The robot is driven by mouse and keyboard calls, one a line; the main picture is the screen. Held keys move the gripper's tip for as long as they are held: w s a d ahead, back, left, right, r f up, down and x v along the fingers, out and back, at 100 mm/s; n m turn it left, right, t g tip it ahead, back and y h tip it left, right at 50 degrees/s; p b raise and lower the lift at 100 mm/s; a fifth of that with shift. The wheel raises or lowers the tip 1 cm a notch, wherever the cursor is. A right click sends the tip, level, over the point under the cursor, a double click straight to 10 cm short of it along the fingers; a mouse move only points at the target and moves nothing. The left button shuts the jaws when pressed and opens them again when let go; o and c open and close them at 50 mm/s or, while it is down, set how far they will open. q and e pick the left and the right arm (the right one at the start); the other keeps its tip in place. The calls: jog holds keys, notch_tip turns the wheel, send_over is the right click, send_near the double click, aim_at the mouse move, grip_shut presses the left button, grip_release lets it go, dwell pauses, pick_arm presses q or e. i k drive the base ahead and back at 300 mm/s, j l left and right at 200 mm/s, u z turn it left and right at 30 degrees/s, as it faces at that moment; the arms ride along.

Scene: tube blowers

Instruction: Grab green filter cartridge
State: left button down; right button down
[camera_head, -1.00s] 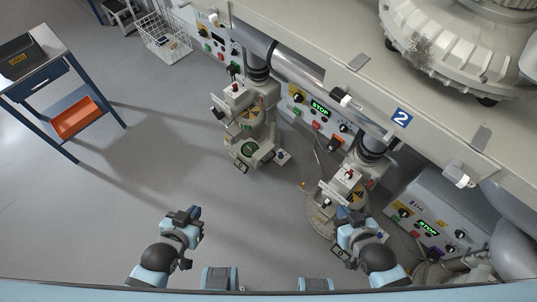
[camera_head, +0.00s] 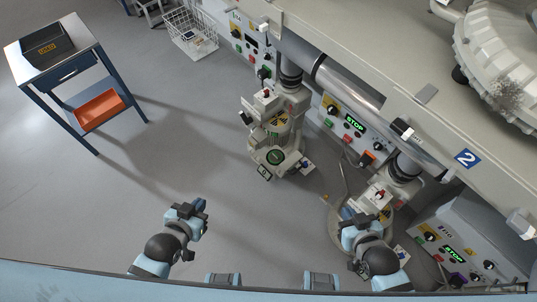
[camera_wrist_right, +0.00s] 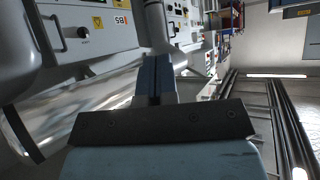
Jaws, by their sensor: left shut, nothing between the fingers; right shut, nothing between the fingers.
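A dark green round piece (camera_head: 275,157) sits low in the nearer part of the left tube blower (camera_head: 277,125). It may be the green filter cartridge, but it is too small to be sure. My left gripper (camera_head: 199,206) is shut and empty over open floor, left of and nearer than that blower. My right gripper (camera_head: 349,211) is shut and empty in front of the right tube blower (camera_head: 380,196), hiding part of it. In the right wrist view the shut fingers (camera_wrist_right: 155,78) point ahead, with nothing held. No green cartridge shows there.
A machine bench (camera_head: 420,95) with a control panel reading STOP (camera_head: 354,123) runs along the right. A blue cart (camera_head: 83,60) with a black case (camera_head: 47,47) and orange bin (camera_head: 98,111) stands at left. A wire basket (camera_head: 190,32) is at the back. Floor between cart and blowers is clear.

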aim_at(274, 157)
jog(key=i+j+z, duration=0.3)
jog(key=j, duration=0.3)
jog(key=i+j+z, duration=0.1)
jog(key=i+j, duration=0.15)
jog(key=i+j+z, duration=0.15)
jog(key=j, duration=0.25)
jog(key=i+j+z, duration=0.15)
jog(key=j, duration=0.2)
jog(key=j+z, duration=0.15)
jog(key=j, duration=0.2)
jog(key=i+j+z, duration=0.1)
jog(key=j, duration=0.3)
jog(key=i, duration=0.05)
